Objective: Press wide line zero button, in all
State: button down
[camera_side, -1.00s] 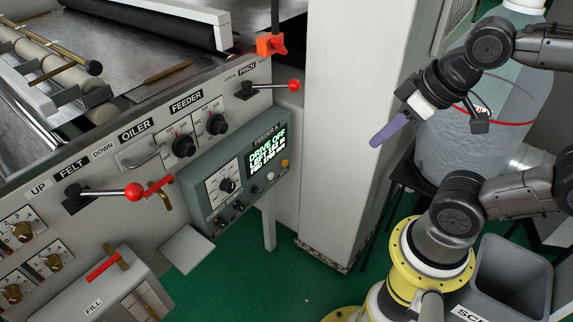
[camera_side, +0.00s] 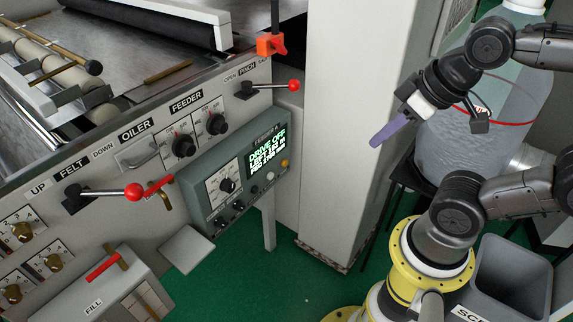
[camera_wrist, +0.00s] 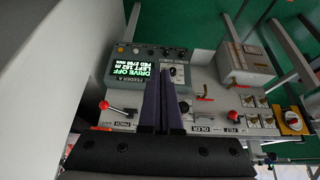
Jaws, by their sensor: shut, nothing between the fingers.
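The grey-green feeder control box (camera_side: 195,195) is on the front of the machine. Its lit display (camera_side: 267,157) reads "DRIVE OFF" on the top line; the lower lines are hard to read. Small buttons and knobs sit below the display, among them an orange one (camera_side: 284,163) and a pale one (camera_side: 270,176). Their labels are too small to read. The box also shows upside down in the wrist view, with its display (camera_wrist: 131,88). My gripper (camera_side: 374,144) is shut and empty, in the air to the right of the box, apart from it. Its purple fingers (camera_wrist: 164,85) partly cover the box's dial side in the wrist view.
A grey column (camera_side: 350,120) stands between the box and my arm. Red-knobbed levers (camera_side: 134,191) and (camera_side: 294,86) stick out from the machine. A large water bottle (camera_side: 465,150) stands behind my gripper, and a grey bin (camera_side: 512,275) beside my base.

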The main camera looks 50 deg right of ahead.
jog(key=w+d+f+m+h, duration=0.1)
jog(key=w+d+f, duration=0.4)
jog(key=w, duration=0.3)
jog(key=w+d+f+m+t, duration=0.15)
jog(key=w+d+f, duration=0.25)
jog(key=w, duration=0.4)
jog(key=w+d+f+m+g+h, duration=0.1)
jog(key=w+d+f+m, duration=0.1)
jog(key=w+d+f, duration=0.45)
jog(key=m+t, duration=0.1)
jog(key=m, duration=0.1)
send_near(285, 163)
jog(key=s+d+r, duration=0.2)
jog(key=s+r, duration=0.2)
jog(key=r, duration=0.2)
jog(key=s+f+m+t+y, duration=0.1)
jog(key=s+f+m+t, duration=0.1)
jog(key=f, duration=1.1)
jog(key=shift+s+d+f, duration=0.2)
jog(key=shift+s+f, duration=0.1)
jog(key=shift+s, duration=0.3)
jog(key=w, duration=0.8)
jog(key=shift+w, duration=0.4)
